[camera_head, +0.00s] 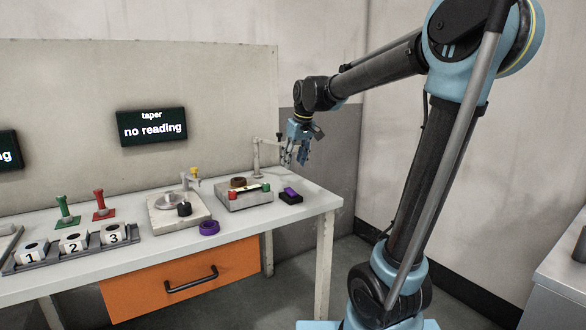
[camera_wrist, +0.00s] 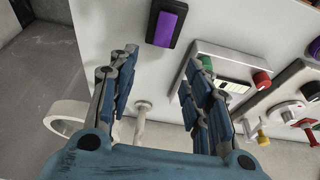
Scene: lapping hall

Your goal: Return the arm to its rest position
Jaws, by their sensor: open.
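My arm reaches from the right of the head view up and over toward the table's right end. My gripper (camera_head: 295,155) hangs above the back right part of the table, with its fingers pointing down. In the wrist view my gripper (camera_wrist: 160,82) has its two blue fingers spread wide apart with nothing between them but table surface and a thin stand. A black holder with a purple block (camera_head: 290,194) lies on the table below and apart from the fingers; the purple block (camera_wrist: 166,28) also shows in the wrist view.
The white table (camera_head: 270,215) carries a box with red and green buttons (camera_head: 243,197), a purple ring (camera_head: 209,228), a plate with a black knob (camera_head: 180,212) and a numbered rack (camera_head: 75,248). A screen (camera_head: 152,126) reads "taper no reading". A grey cabinet (camera_head: 560,285) stands at right.

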